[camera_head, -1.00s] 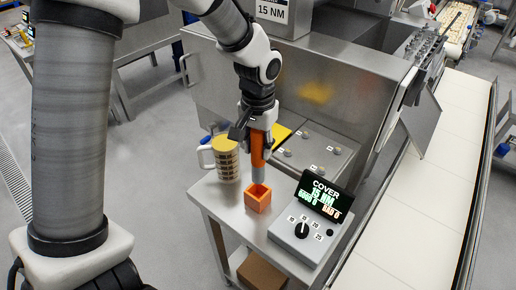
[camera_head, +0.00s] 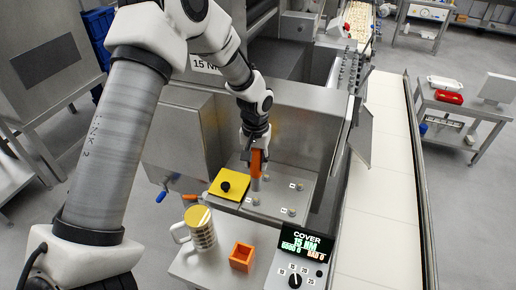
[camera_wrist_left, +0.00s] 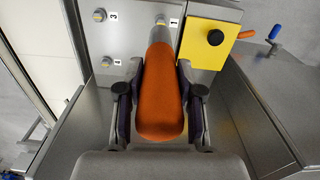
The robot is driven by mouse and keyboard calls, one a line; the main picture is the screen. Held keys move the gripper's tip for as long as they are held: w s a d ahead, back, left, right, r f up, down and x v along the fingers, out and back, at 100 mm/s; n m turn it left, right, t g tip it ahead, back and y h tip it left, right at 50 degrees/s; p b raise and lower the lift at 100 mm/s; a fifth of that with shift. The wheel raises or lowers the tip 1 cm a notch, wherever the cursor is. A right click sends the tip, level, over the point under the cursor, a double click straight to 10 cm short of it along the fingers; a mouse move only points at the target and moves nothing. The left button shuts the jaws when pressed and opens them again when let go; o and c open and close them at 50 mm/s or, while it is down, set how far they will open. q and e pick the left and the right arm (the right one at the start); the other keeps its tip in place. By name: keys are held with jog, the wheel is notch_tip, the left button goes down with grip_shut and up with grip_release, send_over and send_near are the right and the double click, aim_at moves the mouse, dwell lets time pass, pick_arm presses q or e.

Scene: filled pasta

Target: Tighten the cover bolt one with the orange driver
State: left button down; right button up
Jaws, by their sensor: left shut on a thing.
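My left gripper (camera_head: 257,148) is shut on the orange driver (camera_head: 256,164) and holds it upright, grey tip down, over the cover plate (camera_head: 273,202). In the left wrist view the orange handle (camera_wrist_left: 160,100) is between both fingers. Its grey end points towards cover bolt one (camera_wrist_left: 160,20), beside the label 1; it looks close, but I cannot tell whether they touch. In the head view bolt one (camera_head: 255,201) shows just below the tip. Bolts three (camera_wrist_left: 99,15) and four (camera_wrist_left: 105,62) are clear of the driver. My right gripper is not in view.
A yellow plate (camera_head: 230,184) with a black knob lies left of the driver. A white conveyor (camera_head: 390,170) runs along the right.

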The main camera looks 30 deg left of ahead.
aim_at(255, 174)
pick_arm(q)
jog(key=shift+w+d, duration=0.1)
jog(key=shift+a+f, duration=0.1)
jog(key=shift+a, duration=0.15)
jog(key=shift+d+f+b, duration=0.1)
jog(key=shift+f+b, duration=0.2)
jog(key=shift+f, duration=0.45)
notch_tip(255, 174, down, 3)
jog(key=shift+r+b, duration=0.1)
jog(key=shift+b, duration=0.6)
jog(key=shift+f, duration=0.65)
jog(key=shift+r, duration=0.1)
